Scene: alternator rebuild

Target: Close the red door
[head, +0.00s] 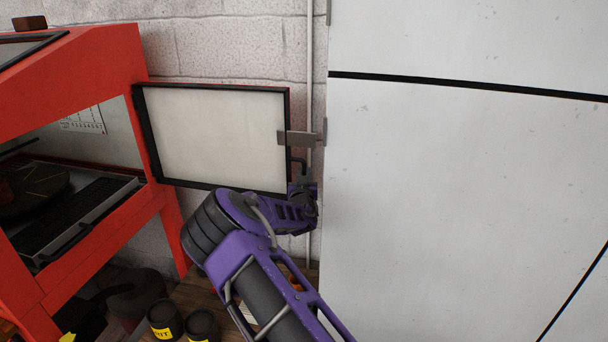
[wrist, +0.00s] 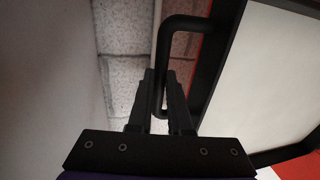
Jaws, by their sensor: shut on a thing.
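The door (head: 215,135) of the red cabinet (head: 90,65) stands open, swung out to the right of the opening. Its pale inner panel and black frame face the head camera; no red face of it is clear there. The pale panel also shows at right in the wrist view (wrist: 272,75). A black bar handle (wrist: 185,22) stands out near the door's free edge. My gripper (wrist: 160,82) is shut on this handle, with a finger on either side of the bar. In the head view my gripper (head: 302,182) is at the door's lower right corner, partly hidden by my wrist.
A tall white cabinet (head: 450,190) stands close on the right of the door edge. A grey metal tab (head: 302,138) sits at that edge. A block wall (head: 230,45) is behind. Dark jars (head: 165,320) stand below on a wooden surface.

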